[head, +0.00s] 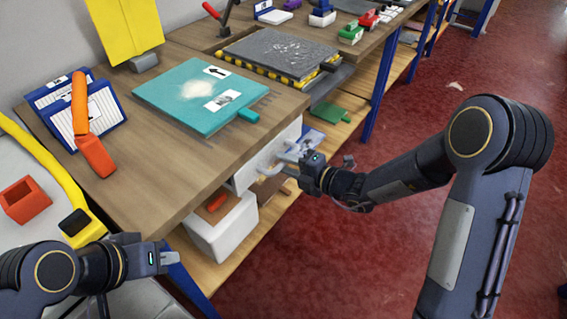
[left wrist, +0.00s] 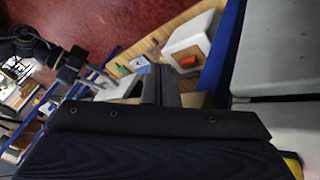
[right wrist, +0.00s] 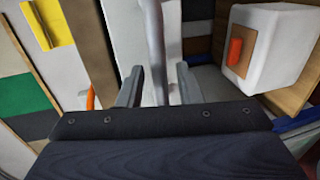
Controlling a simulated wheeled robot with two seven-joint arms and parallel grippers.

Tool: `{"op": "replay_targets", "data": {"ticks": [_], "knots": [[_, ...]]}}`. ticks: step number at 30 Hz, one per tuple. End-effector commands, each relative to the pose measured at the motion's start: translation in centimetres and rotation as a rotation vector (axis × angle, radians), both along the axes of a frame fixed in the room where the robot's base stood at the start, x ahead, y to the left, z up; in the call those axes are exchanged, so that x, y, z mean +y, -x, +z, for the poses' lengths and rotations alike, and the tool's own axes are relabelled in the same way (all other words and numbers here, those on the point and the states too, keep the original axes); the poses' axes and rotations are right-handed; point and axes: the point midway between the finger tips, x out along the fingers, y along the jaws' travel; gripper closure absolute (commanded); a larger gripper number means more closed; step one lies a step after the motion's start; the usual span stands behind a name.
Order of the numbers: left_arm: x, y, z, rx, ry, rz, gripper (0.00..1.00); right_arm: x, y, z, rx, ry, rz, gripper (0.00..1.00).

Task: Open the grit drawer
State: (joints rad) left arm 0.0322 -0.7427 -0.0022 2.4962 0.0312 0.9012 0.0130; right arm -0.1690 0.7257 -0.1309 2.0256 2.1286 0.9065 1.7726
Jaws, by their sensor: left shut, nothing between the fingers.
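The drawer has a white front (head: 287,138) under the wooden bench's front edge, and it looks about level with that edge. Its pale grey bar handle (head: 268,153) stands out from the front. My right gripper (head: 286,163) is at the handle. In the right wrist view the handle bar (right wrist: 155,45) runs between the fingertips of my right gripper (right wrist: 159,82), with visible gaps on both sides, so the gripper is open around it. My left gripper (head: 172,258) is shut and empty, left of the bench's front corner; its fingers also show together in the left wrist view (left wrist: 160,75).
A white bin (head: 228,235) with an orange item sits on the lower shelf below the drawer. On the bench (head: 180,180) lie a teal board (head: 180,105), an orange-handled tool (head: 80,105) and a grey slab (head: 275,50).

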Motion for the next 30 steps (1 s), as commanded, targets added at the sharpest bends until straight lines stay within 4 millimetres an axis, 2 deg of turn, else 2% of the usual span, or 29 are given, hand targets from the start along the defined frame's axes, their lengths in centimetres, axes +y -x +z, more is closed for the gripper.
{"op": "replay_targets", "data": {"ticks": [5,13,18,21,30], "knots": [[0.0,0.0,-0.14,0.0,0.0,0.0,1.0,1.11,-0.74,-0.28,-0.001,0.0,0.001,0.68],[0.0,0.0,-0.13,0.0,0.0,0.0,1.0,1.19,-0.84,-0.27,-0.001,0.0,0.0,0.68],[0.0,0.0,-0.14,0.0,0.0,0.0,1.0,1.17,-0.83,-0.26,-0.002,0.0,0.0,0.9],[0.0,0.0,-0.14,0.0,0.0,0.0,1.0,1.17,-0.82,-0.26,-0.002,0.0,0.0,1.0],[0.0,0.01,-0.08,0.0,0.0,0.0,1.0,1.0,-0.71,-0.25,-0.001,0.001,0.0,1.0]]}}
